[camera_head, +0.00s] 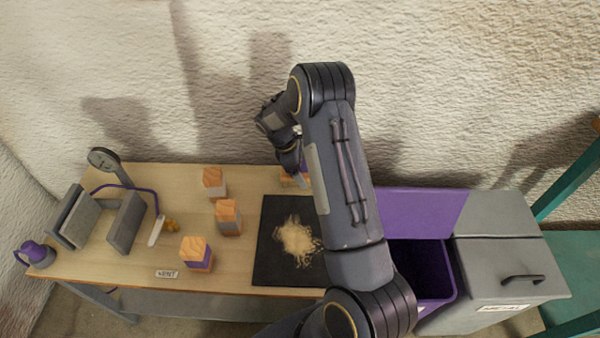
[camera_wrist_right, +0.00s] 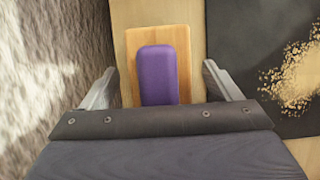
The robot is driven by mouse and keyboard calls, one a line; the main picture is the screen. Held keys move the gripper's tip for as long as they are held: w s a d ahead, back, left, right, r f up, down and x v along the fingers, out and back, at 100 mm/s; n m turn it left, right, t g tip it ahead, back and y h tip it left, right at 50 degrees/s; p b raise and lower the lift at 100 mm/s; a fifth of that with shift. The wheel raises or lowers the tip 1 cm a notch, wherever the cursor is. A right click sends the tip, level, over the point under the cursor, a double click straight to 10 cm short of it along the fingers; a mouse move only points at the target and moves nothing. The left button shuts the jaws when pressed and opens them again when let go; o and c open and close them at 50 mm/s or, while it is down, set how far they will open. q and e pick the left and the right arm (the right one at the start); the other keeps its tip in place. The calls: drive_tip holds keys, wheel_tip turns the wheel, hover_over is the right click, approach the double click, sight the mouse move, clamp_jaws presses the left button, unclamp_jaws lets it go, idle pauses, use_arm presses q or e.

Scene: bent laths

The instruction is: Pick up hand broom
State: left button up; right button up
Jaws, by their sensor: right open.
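The hand broom (camera_wrist_right: 158,75) shows in the right wrist view as a wooden board with a rounded purple grip on top. In the head view only a small wooden part of it (camera_head: 289,183) shows at the back of the table, beside the dark mat. My right gripper (camera_wrist_right: 162,66) is open, with one finger on each side of the broom and a visible gap to the purple grip. In the head view my right gripper (camera_head: 296,170) is over the broom and partly covers it. I cannot tell its exact height. My left gripper is out of view.
A dark mat (camera_head: 270,255) bears pale shavings (camera_head: 298,240). Several wood blocks (camera_head: 228,217) stand left of it. A grey clamp-like stand (camera_head: 126,220), a purple jug (camera_head: 35,253) and a white-bladed tool (camera_head: 157,230) are further left. Purple (camera_head: 420,215) and grey (camera_head: 505,265) bins stand right.

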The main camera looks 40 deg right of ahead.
drive_tip(key=shift+f, duration=0.2)
drive_tip(key=c, duration=1.2)
drive_tip(key=shift+r, duration=0.5)
wheel_tip(320, 180, up, 2)
drive_tip(key=shift+r, duration=0.25)
drive_tip(key=s+a+r, duration=0.6)
drive_tip(key=a, duration=0.1)
drive_tip(key=s+a+r, duration=0.3)
drive_tip(key=shift+a+r, duration=0.3)
drive_tip(key=shift+a, duration=0.1)
